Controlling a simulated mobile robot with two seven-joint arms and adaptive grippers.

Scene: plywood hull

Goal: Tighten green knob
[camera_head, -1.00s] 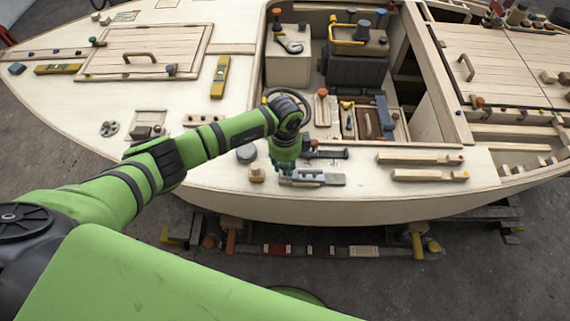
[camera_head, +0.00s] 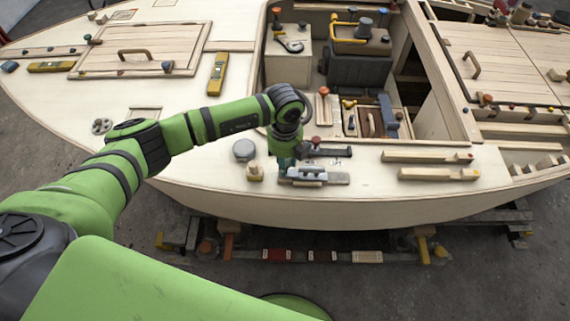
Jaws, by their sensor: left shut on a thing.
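My left gripper (camera_head: 287,157) reaches down to the near edge of the deck, just left of a grey metal clamp-like fitting (camera_head: 318,177). Its jaws are shut on a small teal-green piece (camera_head: 284,165), which I take to be the green knob. Most of the knob is hidden by the fingers and wrist, so its angle cannot be told. My right gripper is not in view.
A round grey cap (camera_head: 244,150) and a small wooden block (camera_head: 255,171) sit close left of the gripper. A dark handled tool (camera_head: 330,151) lies just right of it. Two wooden strips (camera_head: 428,157) lie further right. The open cockpit is behind.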

